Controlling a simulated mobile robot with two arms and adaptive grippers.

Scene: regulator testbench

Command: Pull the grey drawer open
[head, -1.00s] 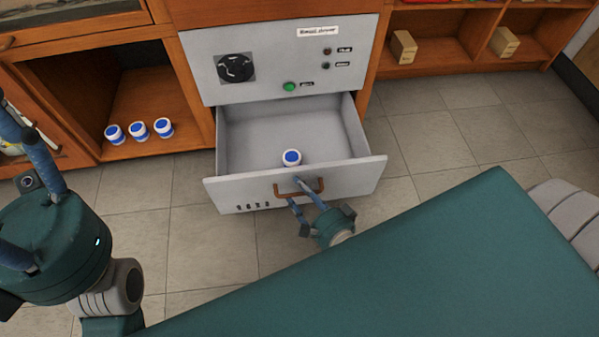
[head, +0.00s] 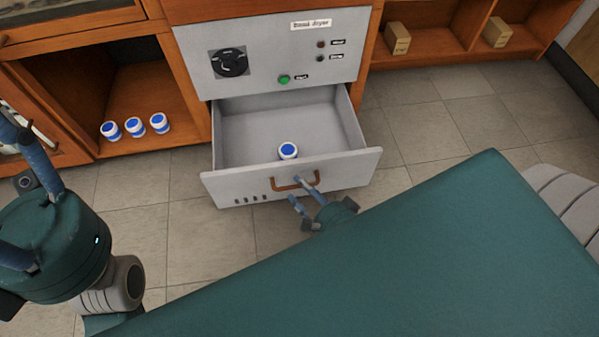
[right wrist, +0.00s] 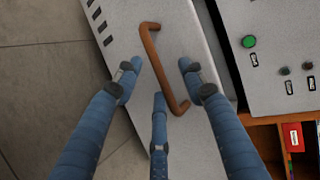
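The grey drawer (head: 345,170) is pulled well out of its cabinet, its inside exposed. Its brown handle (head: 281,187) is on the front panel and also shows in the right wrist view (right wrist: 153,54). My right gripper (head: 295,191) is at the drawer front, its fingers spread near the handle. In the right wrist view, the handle lies between the open fingers (right wrist: 160,84), and none visibly clamps it; contact is unclear.
A white jar with a blue lid (head: 288,151) stands inside the drawer. Three similar jars (head: 134,128) sit in the left wooden compartment. The panel above has a black dial (head: 230,64) and green button (head: 284,79). Tiled floor (head: 430,130) is clear to the right.

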